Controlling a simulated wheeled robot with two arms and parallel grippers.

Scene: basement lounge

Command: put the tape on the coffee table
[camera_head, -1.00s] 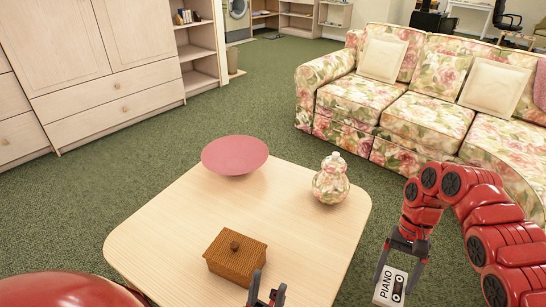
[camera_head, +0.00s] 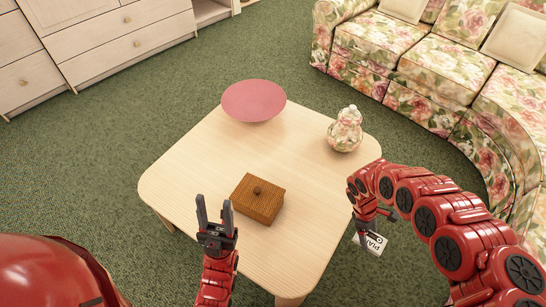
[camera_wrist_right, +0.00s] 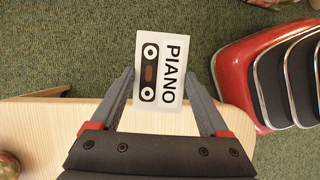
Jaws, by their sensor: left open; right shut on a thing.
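The tape is a white cassette (camera_head: 372,243) marked "PIANO", with a black cassette drawing. In the right wrist view the tape (camera_wrist_right: 161,69) sits between the fingertips of my right gripper (camera_wrist_right: 161,84), which is shut on it. In the head view my right gripper (camera_head: 372,226) is at the right edge of the coffee table (camera_head: 205,165); its fingers are partly hidden by the arm. The wrist view shows the tape over the green carpet, just past the table edge (camera_wrist_right: 60,125). My left gripper (camera_head: 214,215) is open and empty above the table's front left part.
The table's left side and right front are bare. A floral sofa (camera_head: 440,75) stands behind right.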

